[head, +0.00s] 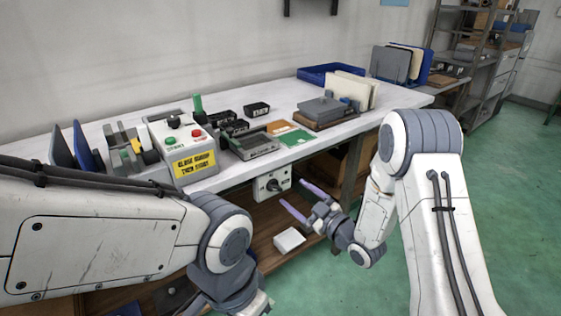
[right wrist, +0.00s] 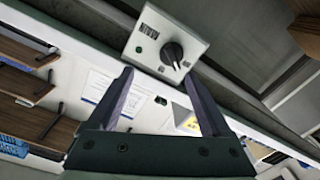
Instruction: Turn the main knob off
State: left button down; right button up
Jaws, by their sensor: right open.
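The main knob (head: 272,185) is a dark rotary knob on a small pale switch box (head: 263,194) mounted under the front edge of the workbench. In the right wrist view the knob (right wrist: 173,54) sits on the pale plate (right wrist: 151,29), which is labelled MAIN and appears upside down. My right gripper (head: 293,194) is open and empty, just right of and below the box in the head view. In the right wrist view its two fingers (right wrist: 157,75) point toward the plate, apart from the knob. My left arm enters from the left; its fingers are out of the picture.
The white bench (head: 232,178) carries a control box (head: 181,137) with buttons and a yellow sign. Black bins (head: 257,108), a blue tray (head: 330,73) and panels stand behind. A white box (head: 289,240) lies on the lower shelf. The green floor at right is clear.

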aim_at(279, 189)
jog(key=s+f+m+p, duration=0.1)
jog(key=s+m+p, duration=0.3)
jog(key=m+p, duration=0.9)
pick_arm(q)
notch_tip(279, 189, up, 17)
jog(key=p, duration=0.1)
pick_arm(e)
jog(key=shift+n+t, duration=0.3)
jog(key=shift+n, duration=0.1)
jog(key=x, duration=0.9)
jog(key=shift+w+d+f, duration=0.25)
jog(key=shift+w+d, duration=0.05)
jog(key=shift+w, duration=0.1)
